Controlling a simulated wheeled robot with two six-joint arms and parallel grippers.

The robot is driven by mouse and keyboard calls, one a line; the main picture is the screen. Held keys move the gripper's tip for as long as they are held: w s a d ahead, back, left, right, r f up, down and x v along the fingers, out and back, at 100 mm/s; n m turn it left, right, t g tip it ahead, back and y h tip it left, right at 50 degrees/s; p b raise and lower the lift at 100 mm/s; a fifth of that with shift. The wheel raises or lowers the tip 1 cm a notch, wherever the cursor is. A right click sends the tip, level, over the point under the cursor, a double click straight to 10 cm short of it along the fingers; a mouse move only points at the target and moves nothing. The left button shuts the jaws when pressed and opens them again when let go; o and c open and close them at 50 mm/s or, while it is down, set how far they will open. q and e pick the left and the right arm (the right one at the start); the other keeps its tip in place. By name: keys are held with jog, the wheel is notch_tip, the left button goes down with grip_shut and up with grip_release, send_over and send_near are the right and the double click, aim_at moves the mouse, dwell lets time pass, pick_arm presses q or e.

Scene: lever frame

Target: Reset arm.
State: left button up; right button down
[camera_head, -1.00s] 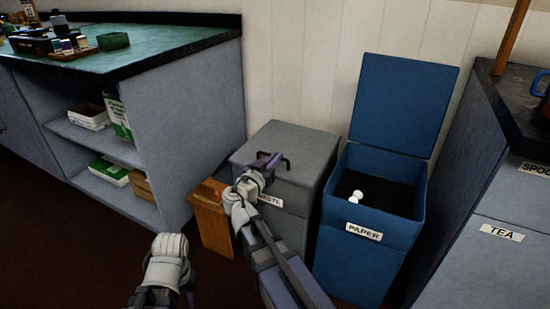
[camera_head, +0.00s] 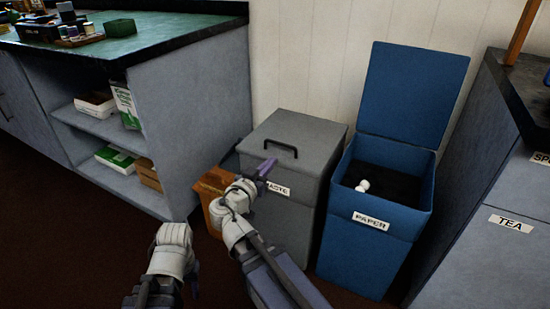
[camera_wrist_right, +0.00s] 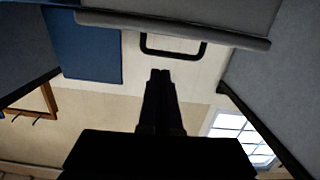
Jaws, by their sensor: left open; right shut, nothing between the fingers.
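My right gripper (camera_head: 264,168) is shut and empty. It is in front of the grey waste bin (camera_head: 290,215), near its label and below the black lid handle (camera_head: 281,149). In the right wrist view its fingers (camera_wrist_right: 160,76) are together, with the handle (camera_wrist_right: 172,45) beyond them and a gap between. The grey lid (camera_head: 305,128) is down. My left gripper (camera_head: 172,240) is low at the left, open, with its fingers mostly hidden from view.
A blue paper bin (camera_head: 375,235) with its lid (camera_head: 408,95) raised stands right of the waste bin, a white item (camera_head: 362,186) inside. A wooden box (camera_head: 212,190) stands left of the waste bin. Counters flank both sides.

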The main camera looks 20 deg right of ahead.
jog(key=shift+s+a+f, duration=0.25)
jog(key=shift+s+a, duration=0.1)
jog(key=s+a+f+n+g+y+p, duration=0.4)
jog(key=s+a+f+n+g+y, duration=0.2)
jog(key=s+a, duration=0.2)
jog(key=s+a+f+n+g+y+p, duration=0.5)
jog(key=s+a+f+n+y, duration=0.15)
jog(key=s+a, duration=0.2)
notch_tip(320, 180, up, 38)
jog(key=a+p, duration=0.1)
jog(key=p, duration=3.6)
jog(key=shift+s+r+n+p, duration=0.2)
jog(key=shift+r+n+p, duration=0.05)
jog(key=shift+n+p, duration=0.1)
